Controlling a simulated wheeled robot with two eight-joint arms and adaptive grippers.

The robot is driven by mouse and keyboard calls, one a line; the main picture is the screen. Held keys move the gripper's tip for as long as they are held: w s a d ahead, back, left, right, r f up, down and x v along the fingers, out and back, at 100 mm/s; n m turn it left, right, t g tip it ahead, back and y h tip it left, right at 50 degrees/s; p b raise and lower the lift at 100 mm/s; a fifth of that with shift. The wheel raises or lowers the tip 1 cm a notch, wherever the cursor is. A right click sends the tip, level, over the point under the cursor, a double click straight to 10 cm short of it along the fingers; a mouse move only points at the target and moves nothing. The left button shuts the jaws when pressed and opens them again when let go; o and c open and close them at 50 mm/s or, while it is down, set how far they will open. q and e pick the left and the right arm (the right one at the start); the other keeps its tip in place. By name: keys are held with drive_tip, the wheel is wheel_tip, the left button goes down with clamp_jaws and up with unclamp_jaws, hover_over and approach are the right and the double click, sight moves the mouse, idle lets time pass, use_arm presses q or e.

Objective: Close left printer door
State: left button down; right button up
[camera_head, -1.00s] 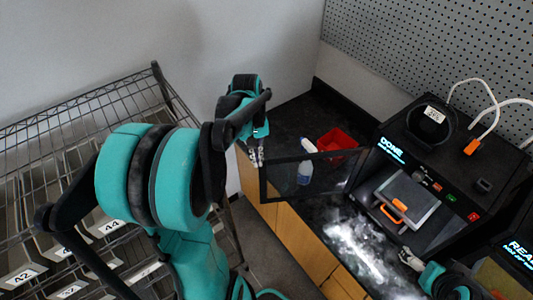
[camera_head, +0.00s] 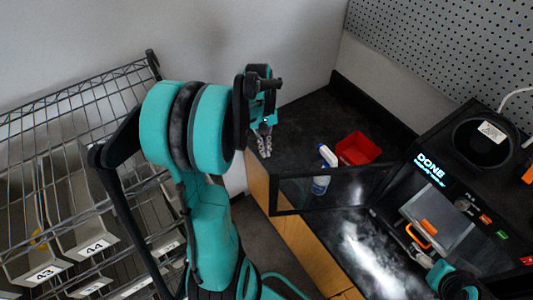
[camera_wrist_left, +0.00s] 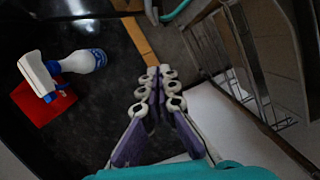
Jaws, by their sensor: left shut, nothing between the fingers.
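The left printer (camera_head: 455,210) is a black box with a "DONE" display, on the counter at right in the head view. Its door (camera_head: 352,187), a dark see-through panel in a black frame, stands open and reaches left from the printer's front over the counter. My left gripper (camera_head: 264,145) is shut and empty, just beyond the door's free left edge, with a visible gap to it in the picture. It also shows in the left wrist view (camera_wrist_left: 158,85), fingers together. My right gripper (camera_head: 416,240) is by the printer's front opening; its jaws are too small to read.
A wire shelf (camera_head: 75,115) with numbered bins stands at left. An orange-handled grey part (camera_head: 440,220) is inside the printer.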

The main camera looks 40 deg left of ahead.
use_arm(q)
drive_tip(key=s+d+f+b, duration=0.1)
drive_tip(key=s+d+f, duration=0.2)
drive_tip(key=d+f, duration=0.2)
wheel_tip(320, 180, down, 3)
drive_tip(key=shift+r, duration=0.15)
drive_tip(key=shift+s+d, duration=0.1)
drive_tip(key=shift+s, duration=0.1)
